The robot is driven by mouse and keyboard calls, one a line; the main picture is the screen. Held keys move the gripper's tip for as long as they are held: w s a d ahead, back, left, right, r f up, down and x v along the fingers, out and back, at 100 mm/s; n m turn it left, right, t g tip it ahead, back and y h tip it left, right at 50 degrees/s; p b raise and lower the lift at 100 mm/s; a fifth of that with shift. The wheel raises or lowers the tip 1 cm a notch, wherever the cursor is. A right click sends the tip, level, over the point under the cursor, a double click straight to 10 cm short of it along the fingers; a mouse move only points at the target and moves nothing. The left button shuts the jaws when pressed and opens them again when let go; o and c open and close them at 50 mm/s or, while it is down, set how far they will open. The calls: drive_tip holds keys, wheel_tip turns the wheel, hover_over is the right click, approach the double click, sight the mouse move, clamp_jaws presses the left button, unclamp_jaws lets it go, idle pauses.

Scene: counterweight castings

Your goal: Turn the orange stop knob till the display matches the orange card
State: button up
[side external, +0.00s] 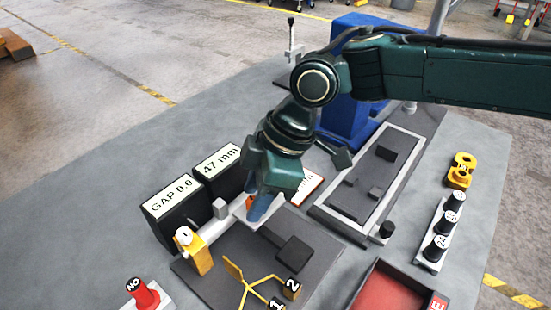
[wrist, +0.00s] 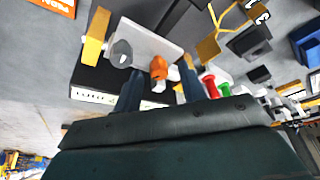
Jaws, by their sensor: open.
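The orange stop knob (wrist: 158,68) sits on a pale bracket (wrist: 150,40) and lies between the two blue fingertips in the wrist view. A small part of the knob (side external: 250,201) shows beside the finger in the side view. My gripper (side external: 259,206) points down at it; its fingers (wrist: 161,75) are open, one on either side, and I see no clear contact. Two black boxes stand behind: one label reads "GAP 0.0" (side external: 171,194), the other "47 mm" (side external: 216,162).
A yellow forked piece (side external: 245,282) lies in front. A red "NO" knob (side external: 142,293) is front left. A long grey tray (side external: 335,222) lies to the right.

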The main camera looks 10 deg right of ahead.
drive_tip(key=shift+f, duration=0.1)
drive_tip(key=shift+c, duration=0.4)
clamp_jaws()
drive_tip(key=shift+n, duration=0.6)
drive_tip(key=shift+w+n+g, duration=0.15)
drive_tip(key=shift+n+g, duration=0.65)
drive_tip(key=shift+n, duration=0.7)
drive_tip(key=shift+n+g+h, duration=0.3)
drive_tip(key=shift+n, duration=0.6)
drive_tip(key=shift+o, duration=0.4)
unclamp_jaws()
